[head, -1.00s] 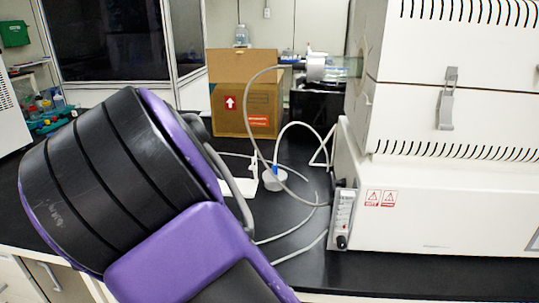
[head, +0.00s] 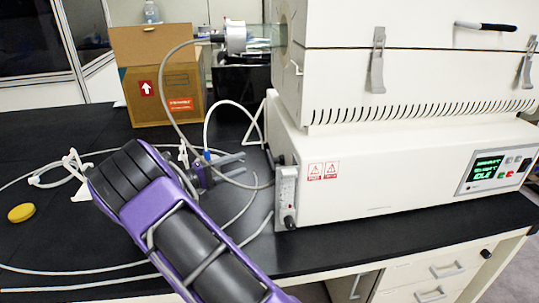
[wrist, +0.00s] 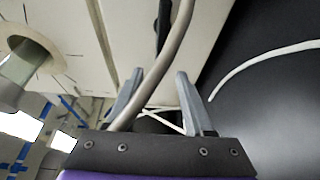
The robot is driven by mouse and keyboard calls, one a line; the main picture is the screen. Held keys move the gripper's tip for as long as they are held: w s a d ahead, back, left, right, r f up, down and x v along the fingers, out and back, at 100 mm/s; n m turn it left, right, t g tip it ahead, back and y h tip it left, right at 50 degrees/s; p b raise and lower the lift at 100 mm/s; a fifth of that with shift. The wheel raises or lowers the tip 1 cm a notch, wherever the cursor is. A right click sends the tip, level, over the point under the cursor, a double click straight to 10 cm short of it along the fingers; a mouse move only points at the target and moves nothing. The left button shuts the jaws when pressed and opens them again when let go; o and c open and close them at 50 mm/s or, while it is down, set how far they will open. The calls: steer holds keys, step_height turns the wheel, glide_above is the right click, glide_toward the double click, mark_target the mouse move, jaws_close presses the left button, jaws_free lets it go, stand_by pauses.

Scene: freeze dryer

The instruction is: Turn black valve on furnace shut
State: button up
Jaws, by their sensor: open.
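The white furnace (head: 400,170) stands on the black bench at the right in the head view. A small flowmeter panel (head: 287,190) is on its left front corner, with a black valve knob (head: 289,221) at its lower end. My gripper (head: 242,170) is open, to the left of the panel and apart from it, its fingers pointing right. In the wrist view my gripper (wrist: 159,82) holds nothing. A grey hose (wrist: 168,50) runs close by its left finger. A dark part (wrist: 163,22) shows ahead on the furnace side; I cannot tell whether it is the valve.
Loose white tubes (head: 100,268) lie on the bench (head: 60,230). A yellow lid (head: 21,213) is at the left. A cardboard box (head: 160,95) stands behind. The grey hose (head: 172,105) arches down near my gripper toward the panel.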

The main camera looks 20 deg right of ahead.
mark_target(269, 151)
steer(key=d, duration=0.3)
steer(key=w+d, duration=0.1)
steer(key=d, duration=0.3)
steer(key=w+d, duration=0.1)
steer(key=d, duration=0.3)
steer(key=shift+w, duration=0.1)
jaws_close()
